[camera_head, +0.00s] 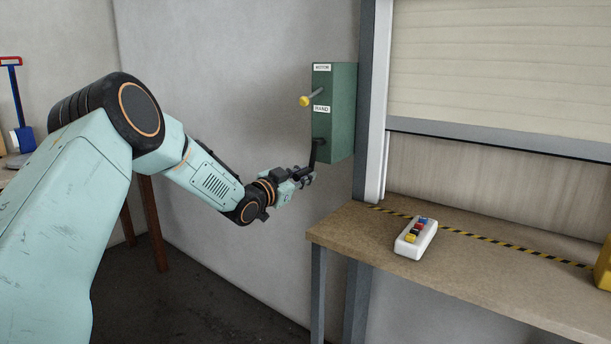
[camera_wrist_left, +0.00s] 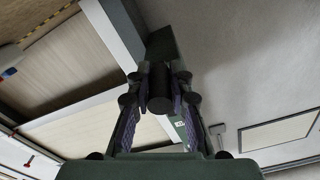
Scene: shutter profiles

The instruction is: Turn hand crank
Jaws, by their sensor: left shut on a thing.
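A green box (camera_head: 334,112) is fixed on the wall beside the shutter frame, with labels MOTOR and HAND. A lever with a yellow knob (camera_head: 305,101) sticks out between the two labels. The dark hand crank (camera_head: 313,155) comes out low on the box and its arm hangs down. My left gripper (camera_head: 304,177) is shut on the crank's grip at the lower end. In the left wrist view the fingers (camera_wrist_left: 159,95) close on the dark cylindrical crank grip (camera_wrist_left: 160,82). The fingers partly hide the grip in the head view. My right gripper does not show.
A wooden counter (camera_head: 345,228) stands right of the box, its corner below and near my gripper. A white control box with coloured buttons (camera_head: 416,237) lies on it. The pale shutter (camera_head: 500,65) is partly raised above the counter. A yellow object (camera_head: 604,266) is at the right edge.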

